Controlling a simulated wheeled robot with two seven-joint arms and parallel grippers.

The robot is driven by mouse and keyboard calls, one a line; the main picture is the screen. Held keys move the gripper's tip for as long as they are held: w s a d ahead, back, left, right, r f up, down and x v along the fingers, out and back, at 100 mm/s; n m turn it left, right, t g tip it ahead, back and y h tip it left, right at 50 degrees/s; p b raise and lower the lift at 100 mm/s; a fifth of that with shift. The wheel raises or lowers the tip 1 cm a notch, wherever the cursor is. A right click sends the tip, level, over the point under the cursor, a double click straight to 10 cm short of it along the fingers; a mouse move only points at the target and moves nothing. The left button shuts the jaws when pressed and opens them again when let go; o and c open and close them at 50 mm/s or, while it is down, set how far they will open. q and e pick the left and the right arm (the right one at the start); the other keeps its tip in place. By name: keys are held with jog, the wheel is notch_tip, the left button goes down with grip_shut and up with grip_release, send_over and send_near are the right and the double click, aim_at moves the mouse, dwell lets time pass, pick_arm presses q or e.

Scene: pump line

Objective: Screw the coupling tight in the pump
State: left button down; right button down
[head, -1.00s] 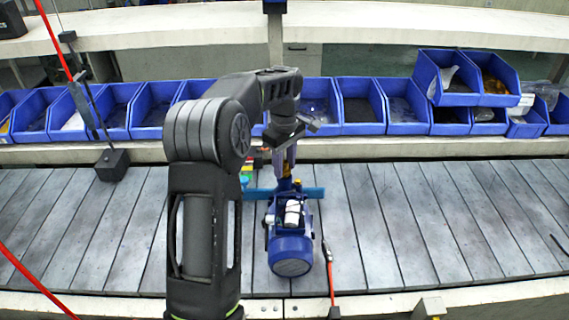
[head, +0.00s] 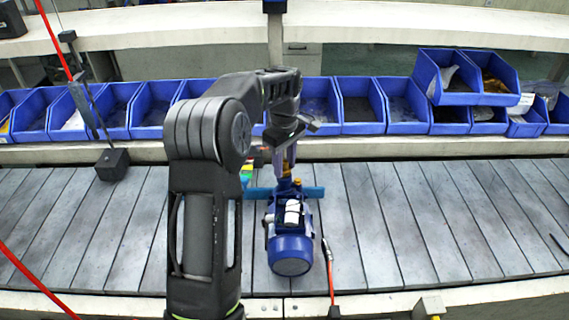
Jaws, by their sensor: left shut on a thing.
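The blue pump (head: 291,251) stands on the grey slatted table, its round motor end toward me. A small brass-coloured coupling (head: 286,174) shows at the far end of the pump, below my left gripper. My left gripper (head: 286,162) points down over that end and is shut on the coupling, as far as I can see. The fingertips are small and partly hidden, so I cannot tell how deep the coupling sits. My right gripper is not in view.
A row of blue bins (head: 361,108) stands behind the table. A black block (head: 112,164) with a cable is at the left. A red-handled tool (head: 329,270) hangs or lies right of the pump. The table's right side is mostly clear.

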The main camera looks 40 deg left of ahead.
pick_arm(q)
jog(key=shift+f, duration=0.2)
jog(key=c, duration=0.9)
grip_release()
jog(key=shift+r, duration=0.1)
notch_tip(320, 180, up, 4)
jog(key=p, duration=0.3)
jog(key=shift+r, duration=0.15)
jog(key=shift+r+p, duration=0.45)
jog(key=shift+r, duration=0.3)
